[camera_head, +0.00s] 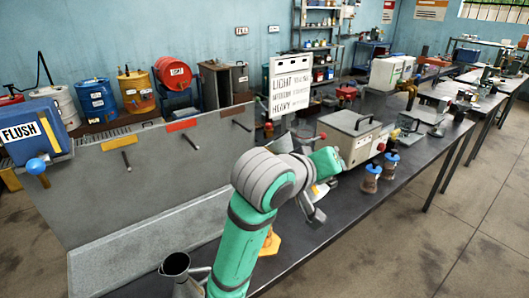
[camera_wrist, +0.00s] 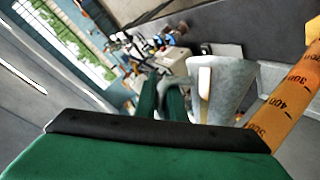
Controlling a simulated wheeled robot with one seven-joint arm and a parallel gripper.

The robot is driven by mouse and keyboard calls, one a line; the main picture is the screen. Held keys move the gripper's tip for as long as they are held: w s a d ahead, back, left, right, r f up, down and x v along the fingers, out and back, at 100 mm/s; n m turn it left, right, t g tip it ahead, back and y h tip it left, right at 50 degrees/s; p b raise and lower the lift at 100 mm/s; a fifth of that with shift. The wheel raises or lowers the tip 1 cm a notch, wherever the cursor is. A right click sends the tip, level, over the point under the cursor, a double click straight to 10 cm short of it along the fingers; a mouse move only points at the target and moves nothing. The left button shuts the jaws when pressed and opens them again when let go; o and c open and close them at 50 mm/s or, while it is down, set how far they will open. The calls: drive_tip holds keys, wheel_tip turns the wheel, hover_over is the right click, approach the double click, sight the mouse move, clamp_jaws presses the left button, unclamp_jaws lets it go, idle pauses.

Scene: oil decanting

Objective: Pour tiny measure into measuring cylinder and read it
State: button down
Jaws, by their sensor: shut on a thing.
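In the wrist view a grey metal measure (camera_wrist: 228,92) with a pale handle is in front of my gripper (camera_wrist: 165,98). The green fingers are shut on it at its handle side. The measure looks tilted in this view. The measuring cylinder (camera_wrist: 290,95) slants along the right edge, orange with dark graduations such as 300 and 400. It is close beside the measure; I cannot tell whether they touch. In the head view my arm hides most of this area. An orange base (camera_head: 270,243) shows partly behind it. No liquid level can be read.
A metal can (camera_head: 178,266) with a dark opening stands at the front left. A grey box (camera_head: 347,138) and two small bottles (camera_head: 371,178) stand farther along the dark bench (camera_head: 345,225). A grey panel with taps (camera_head: 150,170) borders the left. Bare bench shows right of my arm.

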wheel_tip(320, 180, up, 6)
drive_tip(key=n+h, duration=0.2)
drive_tip(key=shift+w+a+n+g, duration=0.2)
drive_tip(key=shift+a+n+g, duration=0.1)
drive_tip(key=shift+n+g, duration=0.1)
drive_tip(key=shift+a+r+h+p, duration=0.15)
drive_tip(key=shift+r+h+p, duration=0.15)
drive_tip(key=shift+r+p, duration=0.15)
drive_tip(key=shift+w+a+r+n+p, duration=0.15)
drive_tip(key=shift+r+n+p, duration=0.2)
drive_tip(key=shift+p, duration=0.4)
drive_tip(key=shift+w+a+r+n+p, duration=0.1)
drive_tip(key=shift+r+n+p, duration=0.2)
drive_tip(key=shift+p, duration=0.4)
idle(1.8)
drive_tip(key=shift+w+a+r+n+h+p, duration=0.1)
drive_tip(key=shift+a+r+n+h+p, duration=0.2)
drive_tip(key=shift+p, duration=0.35)
drive_tip(key=shift+w+d+r+m+h+p, duration=0.1)
drive_tip(key=shift+r+p, duration=0.25)
drive_tip(key=shift+p, duration=0.3)
idle(2.1)
